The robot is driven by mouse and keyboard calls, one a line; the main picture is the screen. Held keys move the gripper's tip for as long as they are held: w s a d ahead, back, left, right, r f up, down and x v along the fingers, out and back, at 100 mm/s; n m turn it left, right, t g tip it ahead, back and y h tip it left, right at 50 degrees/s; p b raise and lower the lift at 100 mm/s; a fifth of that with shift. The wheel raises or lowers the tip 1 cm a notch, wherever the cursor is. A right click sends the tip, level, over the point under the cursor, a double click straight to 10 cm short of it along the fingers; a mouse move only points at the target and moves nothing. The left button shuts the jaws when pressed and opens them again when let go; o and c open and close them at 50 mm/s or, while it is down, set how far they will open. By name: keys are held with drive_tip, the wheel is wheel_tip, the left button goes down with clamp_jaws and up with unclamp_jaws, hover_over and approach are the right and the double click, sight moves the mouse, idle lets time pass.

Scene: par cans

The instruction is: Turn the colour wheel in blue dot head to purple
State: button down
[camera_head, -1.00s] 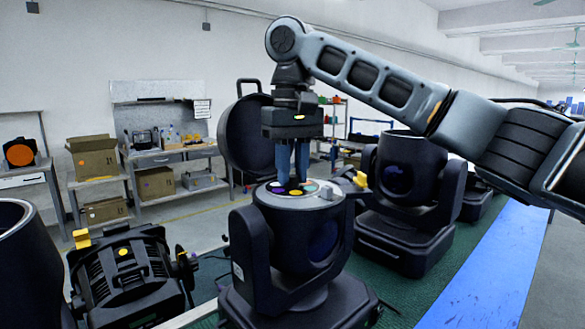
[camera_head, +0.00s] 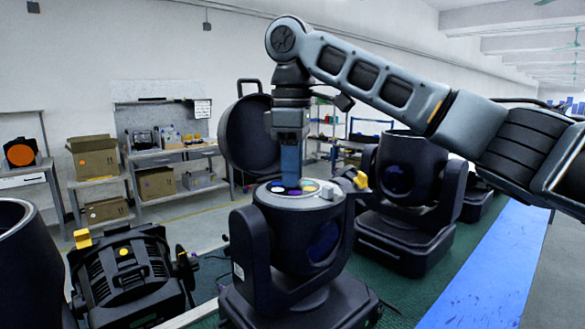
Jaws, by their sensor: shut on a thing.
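The moving head in the middle (camera_head: 303,252) stands upright with its top open. The colour wheel (camera_head: 279,189) lies in that top, and small coloured patches show on it, among them purple and yellow. My gripper (camera_head: 291,182) points straight down with its fingertips at the wheel, shut on it. The fingers hide part of the wheel. I cannot make out a blue dot on this head.
A round dark lid (camera_head: 250,138) stands open behind the head. A yellow clip (camera_head: 360,180) sits at its right rim. Another head (camera_head: 405,195) stands at the right, a par can (camera_head: 128,270) at the left. A blue strip (camera_head: 500,260) runs along the right.

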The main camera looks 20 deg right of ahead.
drive_tip(key=n, duration=0.3)
drive_tip(key=shift+n, duration=2.1)
drive_tip(key=c, duration=0.9)
unclamp_jaws()
drive_tip(key=shift+c, duration=0.2)
drive_tip(key=shift+r, duration=3.9)
